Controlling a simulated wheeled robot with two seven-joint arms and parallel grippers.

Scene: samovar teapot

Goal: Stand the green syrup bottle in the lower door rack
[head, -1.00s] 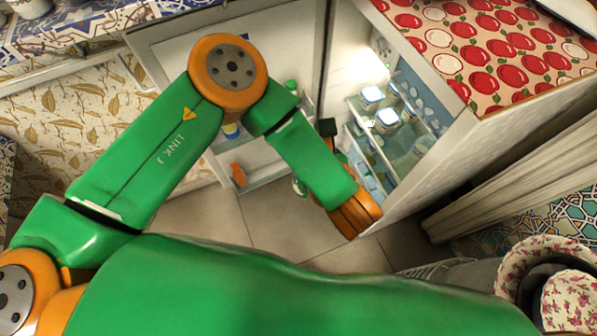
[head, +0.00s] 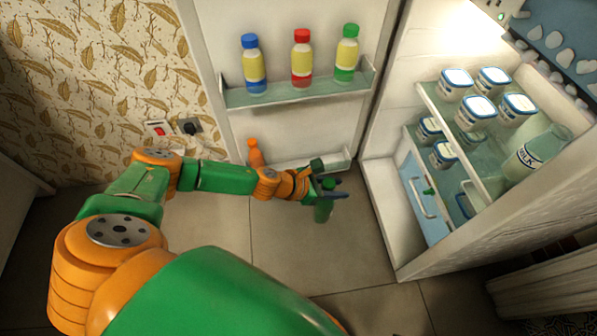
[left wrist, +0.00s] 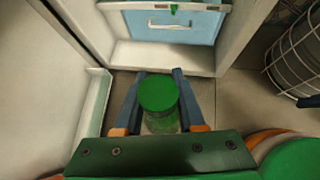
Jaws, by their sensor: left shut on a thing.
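The green syrup bottle (head: 323,208) hangs upright in my left gripper (head: 330,188), in front of the open fridge door. In the left wrist view its round green cap (left wrist: 158,92) sits between the two blue fingers of the left gripper (left wrist: 158,100), which are shut on it. The lower door rack (head: 305,161) is just behind and left of the bottle in the head view; the bottle is outside it. In the left wrist view a pale rack edge (left wrist: 96,105) runs along the left. My right gripper is not in view.
An orange bottle (head: 255,153) stands at the lower rack's left end. The upper door rack (head: 295,92) holds blue-, red- and green-capped bottles. The fridge's blue drawer (head: 420,190) is to the right. The rack's right part looks free, though my gripper partly covers it.

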